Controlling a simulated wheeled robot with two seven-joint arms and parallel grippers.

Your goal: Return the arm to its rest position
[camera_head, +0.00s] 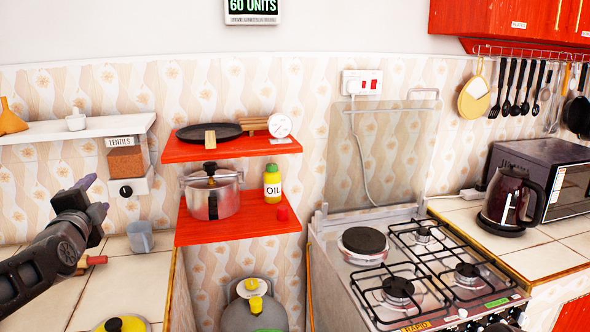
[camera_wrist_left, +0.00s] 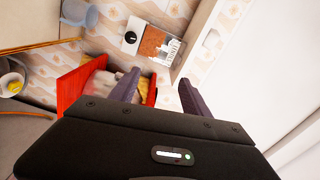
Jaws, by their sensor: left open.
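My left gripper (camera_head: 94,198) is at the left of the head view, above the tiled counter and left of the red shelves. Its fingers are apart with nothing between them. In the left wrist view the open fingers (camera_wrist_left: 158,92) point toward the patterned wall, with the lentils dispenser (camera_wrist_left: 156,42) and a red shelf (camera_wrist_left: 72,90) beyond. A black pan (camera_head: 209,132) lies on the upper red shelf. My right gripper is in neither view.
The lentils dispenser (camera_head: 127,163) hangs under a white shelf (camera_head: 40,132). A pressure cooker (camera_head: 213,198) and oil bottle (camera_head: 272,184) stand on the lower red shelf. The stove (camera_head: 420,270) and kettle (camera_head: 511,200) are right.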

